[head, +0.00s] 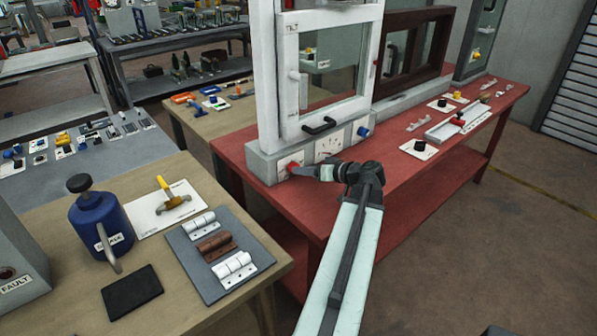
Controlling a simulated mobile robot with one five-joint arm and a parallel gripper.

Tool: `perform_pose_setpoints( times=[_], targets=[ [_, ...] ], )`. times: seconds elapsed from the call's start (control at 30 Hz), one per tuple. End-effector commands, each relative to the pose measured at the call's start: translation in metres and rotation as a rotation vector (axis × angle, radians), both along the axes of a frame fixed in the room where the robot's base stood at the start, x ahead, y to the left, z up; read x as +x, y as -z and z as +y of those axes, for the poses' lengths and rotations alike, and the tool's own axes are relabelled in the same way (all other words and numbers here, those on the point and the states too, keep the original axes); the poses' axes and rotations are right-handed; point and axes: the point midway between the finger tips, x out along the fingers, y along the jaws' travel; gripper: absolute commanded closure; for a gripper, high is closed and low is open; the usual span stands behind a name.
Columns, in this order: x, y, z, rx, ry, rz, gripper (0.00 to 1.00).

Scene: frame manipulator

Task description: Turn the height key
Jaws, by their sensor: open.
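A white window frame (268,85) stands in a grey base (265,170) on the red bench. The front of the base carries a red knob (293,166) on a white plate, a round dial plate (328,146) and a blue knob (363,131). No readable label shows which of these is the height key. My gripper (302,170) is at the red knob, its tips beside or around it; contact cannot be told. The jaws are open, and the tips are small and partly merge with the red knob.
The red bench (440,140) holds a dark brown frame (412,50) and small knobs on plates. A wooden table (60,225) at left carries a blue can (100,225) and a hinge board (205,280). A gap of floor separates them.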

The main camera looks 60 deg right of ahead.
Motion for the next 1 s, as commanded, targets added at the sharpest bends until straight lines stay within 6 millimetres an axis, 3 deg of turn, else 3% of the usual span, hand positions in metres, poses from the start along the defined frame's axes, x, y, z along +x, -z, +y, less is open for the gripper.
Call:
perform_pose_setpoints(
  times=[0.2, 0.53, 0.73, 1.0],
  targets=[
    [0.03, 0.014, -0.004, 0.0, -0.001, 0.0, 0.43],
    [0.035, 0.014, -0.005, -0.001, 0.001, 0.0, 0.43],
    [0.035, 0.014, -0.005, -0.001, 0.002, 0.0, 0.99],
    [0.033, 0.015, -0.007, 0.023, 0.005, -0.008, 1.0]
  ],
)
